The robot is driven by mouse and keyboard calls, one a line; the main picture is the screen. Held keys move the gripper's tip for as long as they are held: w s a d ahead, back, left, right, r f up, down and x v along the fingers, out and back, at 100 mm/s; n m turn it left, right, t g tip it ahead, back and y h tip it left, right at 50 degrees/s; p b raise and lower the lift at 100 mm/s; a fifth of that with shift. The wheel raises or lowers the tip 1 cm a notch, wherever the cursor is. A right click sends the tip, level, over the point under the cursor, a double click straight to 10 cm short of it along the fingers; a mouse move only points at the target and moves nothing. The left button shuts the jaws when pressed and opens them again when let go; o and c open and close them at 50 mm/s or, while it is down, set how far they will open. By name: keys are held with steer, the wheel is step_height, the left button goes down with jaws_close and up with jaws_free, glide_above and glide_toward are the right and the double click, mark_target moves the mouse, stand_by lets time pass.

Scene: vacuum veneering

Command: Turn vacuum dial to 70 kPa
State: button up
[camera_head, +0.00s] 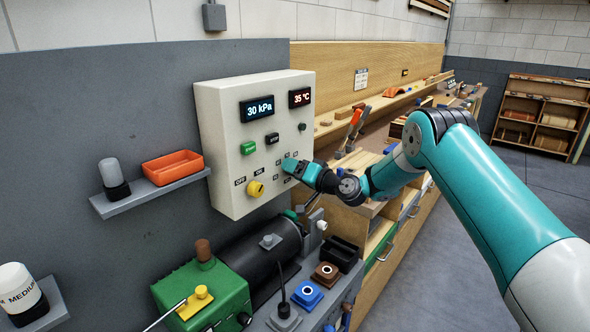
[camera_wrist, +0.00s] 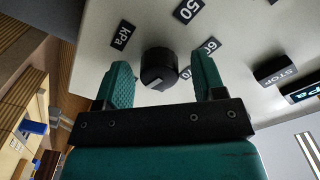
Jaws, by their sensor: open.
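The cream control panel (camera_head: 225,120) carries a display (camera_head: 257,108) reading 30 kPa. In the wrist view the black vacuum dial (camera_wrist: 158,66) is a round knob with a lighter mark on its face. My gripper (camera_wrist: 161,74) is open, one teal finger on each side of the dial with visible gaps. In the head view my gripper (camera_head: 290,167) is at the panel's lower right and hides the dial.
The panel also has a 35 °C display (camera_head: 300,97), a green button (camera_head: 248,148), a black STOP button (camera_head: 272,138) and a yellow OFF/ON switch (camera_head: 255,188). Below stands a green pump (camera_head: 205,290) with a dark cylinder. A wooden workbench (camera_head: 400,225) runs to the right.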

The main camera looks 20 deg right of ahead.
steer(key=c, duration=0.9)
